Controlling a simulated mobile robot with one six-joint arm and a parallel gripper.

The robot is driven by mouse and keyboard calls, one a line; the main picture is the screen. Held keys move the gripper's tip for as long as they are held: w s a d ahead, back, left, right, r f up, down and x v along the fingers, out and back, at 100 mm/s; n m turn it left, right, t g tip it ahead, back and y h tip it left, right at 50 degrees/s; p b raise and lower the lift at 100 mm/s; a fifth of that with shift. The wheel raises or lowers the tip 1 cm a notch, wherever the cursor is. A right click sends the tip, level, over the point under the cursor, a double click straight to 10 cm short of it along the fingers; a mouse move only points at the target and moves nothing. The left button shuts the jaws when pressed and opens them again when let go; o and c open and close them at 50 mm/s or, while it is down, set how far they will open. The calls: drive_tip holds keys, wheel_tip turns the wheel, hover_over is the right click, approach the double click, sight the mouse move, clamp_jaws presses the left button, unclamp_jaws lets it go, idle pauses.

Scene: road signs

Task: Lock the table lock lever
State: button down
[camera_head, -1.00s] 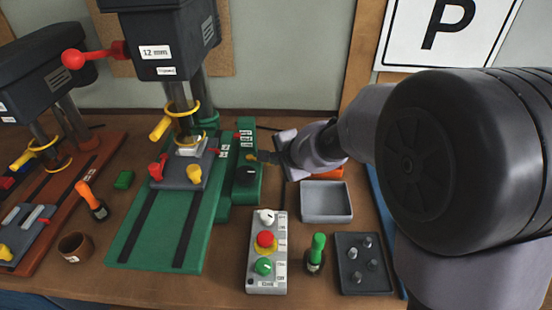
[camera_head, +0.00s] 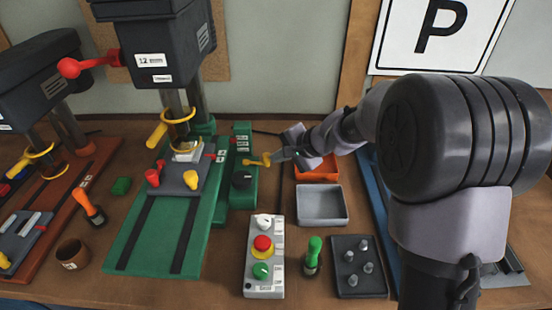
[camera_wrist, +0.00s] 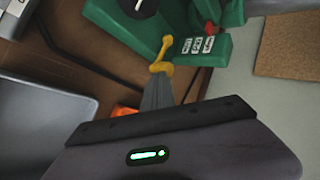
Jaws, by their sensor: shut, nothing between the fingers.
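A small yellow lever (camera_head: 256,162) sticks out to the right from the side of the green drill-press block (camera_head: 238,185). It also shows in the wrist view (camera_wrist: 164,48), beside a labelled panel with a red knob. I cannot tell for sure that this is the table lock lever. My gripper (camera_head: 274,157) is shut with nothing between its fingers. Its tips are right at the lever's outer end, in the wrist view too (camera_wrist: 159,77); whether they touch it is unclear.
A grey tray (camera_head: 322,222) and an orange bin (camera_head: 318,176) stand below and right of my gripper. A control box (camera_head: 264,285) with red and green buttons, a green-handled tool (camera_head: 313,256) and a dark peg tray (camera_head: 358,283) are nearer the front. A second press stands left.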

drive_tip(key=w+n+g, duration=0.1)
drive_tip(key=w+n+g+y, duration=0.1)
drive_tip(key=n, duration=0.1)
drive_tip(key=shift+w+d, duration=0.2)
drive_tip(key=shift+w, duration=0.2)
drive_tip(key=shift+s+a+f, duration=0.1)
drive_tip(key=shift+s, duration=0.05)
drive_tip(key=shift+s+a+b, duration=0.25)
drive_tip(key=shift+s+b, duration=0.1)
drive_tip(key=shift+s, duration=0.2)
drive_tip(key=shift+y, duration=0.3)
